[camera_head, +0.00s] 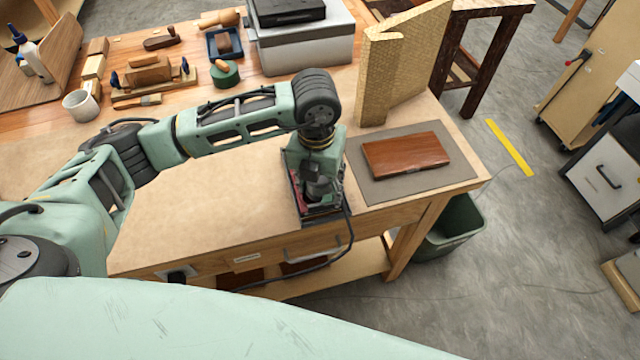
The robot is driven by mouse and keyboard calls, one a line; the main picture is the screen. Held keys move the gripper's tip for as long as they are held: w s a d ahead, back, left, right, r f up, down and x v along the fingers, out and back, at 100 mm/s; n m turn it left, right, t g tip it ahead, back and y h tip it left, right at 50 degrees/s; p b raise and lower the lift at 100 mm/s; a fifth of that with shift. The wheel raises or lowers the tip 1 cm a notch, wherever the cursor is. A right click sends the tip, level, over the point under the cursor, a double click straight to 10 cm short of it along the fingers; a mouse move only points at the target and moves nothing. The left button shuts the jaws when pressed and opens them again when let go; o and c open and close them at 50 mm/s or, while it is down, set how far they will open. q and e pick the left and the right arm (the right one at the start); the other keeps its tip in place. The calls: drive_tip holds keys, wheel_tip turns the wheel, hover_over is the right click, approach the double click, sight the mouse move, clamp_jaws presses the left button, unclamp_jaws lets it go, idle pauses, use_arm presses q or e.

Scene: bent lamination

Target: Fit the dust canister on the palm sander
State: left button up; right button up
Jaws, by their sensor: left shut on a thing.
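My left arm reaches in from the left, and its gripper (317,182) points down at the front edge of the workbench. It is shut on what looks like the palm sander (322,209), a dark tool with a flat base. The sander is at the bench's front edge; I cannot tell whether its base touches the top. A small red part shows at its left side. A dark cable runs from it over the edge. The gripper hides much of the sander. I cannot make out the dust canister. My right gripper is not in view.
A brown wooden board (405,155) lies on a grey mat (376,186) to the right. A tall wooden piece (379,80) stands behind it. A grey case (301,45), a mug (81,105) and hand planes are at the back. The bench (205,205) left of the sander is clear.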

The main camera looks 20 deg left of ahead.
use_arm(q)
drive_tip(key=shift+s+a+f, duration=0.25)
drive_tip(key=shift+a+f, duration=0.25)
drive_tip(key=o, duration=1.6)
drive_tip(key=shift+a, duration=0.2)
drive_tip(key=shift+c, duration=0.2)
drive_tip(key=shift+w+d, duration=0.1)
drive_tip(key=shift+d, duration=0.05)
drive_tip(key=shift+d+r, duration=0.1)
drive_tip(key=o, duration=0.4)
drive_tip(key=shift+w, duration=0.1)
drive_tip(key=shift+r, duration=0.2)
